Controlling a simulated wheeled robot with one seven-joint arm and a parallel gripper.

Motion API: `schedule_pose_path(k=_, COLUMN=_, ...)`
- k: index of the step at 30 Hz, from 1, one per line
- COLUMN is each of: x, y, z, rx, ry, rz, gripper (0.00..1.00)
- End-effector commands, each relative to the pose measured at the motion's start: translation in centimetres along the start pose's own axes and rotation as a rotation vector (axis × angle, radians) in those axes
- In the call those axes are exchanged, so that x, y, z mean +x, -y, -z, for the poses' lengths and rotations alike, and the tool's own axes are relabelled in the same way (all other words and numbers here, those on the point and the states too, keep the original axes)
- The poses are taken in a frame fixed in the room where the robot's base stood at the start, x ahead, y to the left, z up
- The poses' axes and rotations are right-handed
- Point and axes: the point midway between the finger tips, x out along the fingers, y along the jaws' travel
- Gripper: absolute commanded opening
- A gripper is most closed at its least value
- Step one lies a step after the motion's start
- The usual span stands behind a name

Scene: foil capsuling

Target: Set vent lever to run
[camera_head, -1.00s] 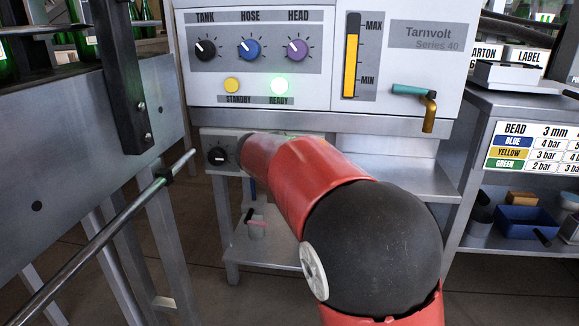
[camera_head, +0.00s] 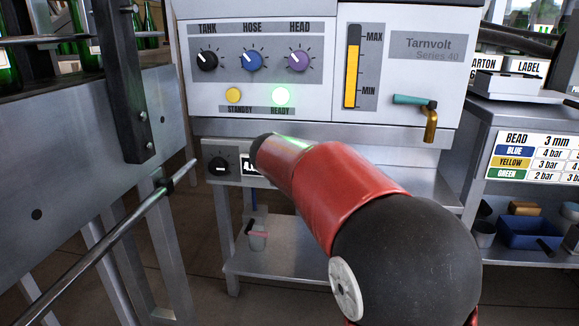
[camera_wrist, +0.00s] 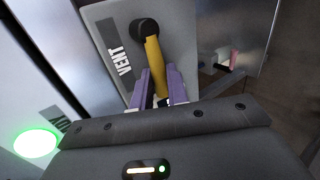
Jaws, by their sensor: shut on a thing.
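The vent lever (camera_wrist: 155,62) shows in the wrist view as a yellow handle on a black round hub, beside a dark VENT label (camera_wrist: 119,55) on a grey plate. In that picture it points down from the hub, slightly to the right. My gripper (camera_wrist: 160,82) has its two purple fingers on either side of the handle's lower part and is shut on it. The handle's end is hidden between the fingers and the gripper body. In the head view my red and black arm hides the lever and my gripper.
The Tarnvolt machine panel (camera_head: 427,70) stands ahead, its green READY lamp (camera_head: 280,96) lit. A teal-handled brass tap (camera_head: 430,122) sticks out at right. Below, a small box has a black knob (camera_head: 219,166) and a partly hidden display. A metal rail (camera_head: 105,240) runs at left.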

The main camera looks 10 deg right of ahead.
Motion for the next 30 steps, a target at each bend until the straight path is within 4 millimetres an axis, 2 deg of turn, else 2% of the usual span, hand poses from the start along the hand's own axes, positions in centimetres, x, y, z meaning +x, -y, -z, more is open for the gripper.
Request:
schedule_pose_path(k=1, x=0.0, y=0.0, z=0.1, rx=0.001, ry=-0.002, rz=0.000, gripper=0.17)
schedule_pose_path(k=3, x=0.0, y=0.0, z=0.1, rx=0.001, ry=-0.002, rz=0.000, gripper=0.25)
schedule_pose_path(k=13, x=-0.5, y=0.0, z=0.1, rx=0.000, ry=-0.002, rz=-0.001, gripper=0.25)
schedule_pose_path(k=24, x=-6.3, y=-0.1, z=0.1, rx=0.001, ry=-0.004, rz=-0.001, gripper=0.25)
schedule_pose_path(k=30, x=-7.8, y=0.0, z=0.1, rx=0.001, ry=-0.002, rz=0.000, gripper=0.25)
